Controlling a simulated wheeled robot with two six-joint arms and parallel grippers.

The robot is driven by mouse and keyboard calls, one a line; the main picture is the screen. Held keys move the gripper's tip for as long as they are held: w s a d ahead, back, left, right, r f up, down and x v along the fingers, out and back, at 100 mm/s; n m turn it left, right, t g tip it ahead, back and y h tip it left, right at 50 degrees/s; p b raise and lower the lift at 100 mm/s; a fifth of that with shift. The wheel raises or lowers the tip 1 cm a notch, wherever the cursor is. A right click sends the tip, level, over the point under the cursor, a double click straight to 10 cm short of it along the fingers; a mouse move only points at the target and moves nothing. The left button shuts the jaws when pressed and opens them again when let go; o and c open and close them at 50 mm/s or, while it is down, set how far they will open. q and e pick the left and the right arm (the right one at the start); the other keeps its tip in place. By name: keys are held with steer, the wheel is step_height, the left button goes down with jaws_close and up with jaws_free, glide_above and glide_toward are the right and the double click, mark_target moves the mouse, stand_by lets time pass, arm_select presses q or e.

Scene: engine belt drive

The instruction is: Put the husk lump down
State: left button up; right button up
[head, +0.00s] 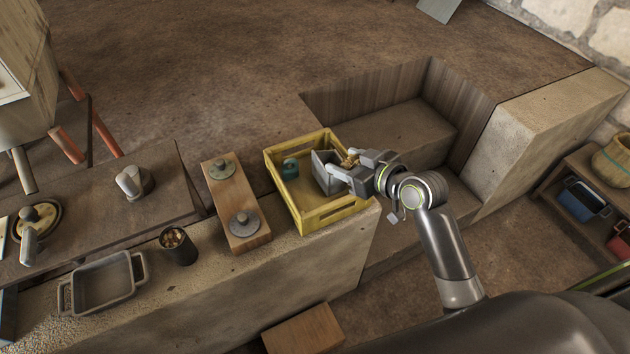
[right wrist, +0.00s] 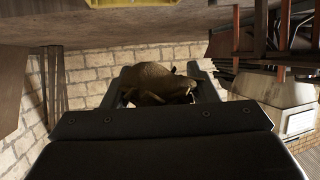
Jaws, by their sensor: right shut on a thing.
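The husk lump (right wrist: 158,82) is a rough brown piece, seen between the two fingers of my right gripper (right wrist: 165,88) in the right wrist view. In the head view my right gripper (head: 343,166) is over the right side of the yellow crate (head: 335,213), shut on the lump. Only a small brown bit of the lump (head: 349,160) shows there; the fingers hide the rest. I cannot tell how high it is above the crate. My left gripper is not in view.
The crate holds a teal piece (head: 290,169) and a grey open box (head: 325,175). Left of it stand a wooden block (head: 237,205) with two round metal parts, a dark cup (head: 178,246) and a grey tray (head: 101,283). A sunken pit lies right of the crate.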

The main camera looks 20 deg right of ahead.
steer(key=w+a+f+m+t+h+p, duration=0.1)
steer(key=w+a+f+m+h+p, duration=0.25)
steer(key=a, duration=0.25)
step_height(320, 180, down, 9)
steer(key=shift+w+a+f+n, duration=0.2)
steer(key=shift+a+n, duration=0.05)
steer(key=shift+n, duration=0.1)
stand_by(0.3)
steer(key=shift+f+b, duration=0.2)
steer(key=shift+b, duration=0.15)
steer(key=o, duration=1)
steer(key=shift+c, duration=0.2)
steer(key=shift+r, duration=0.1)
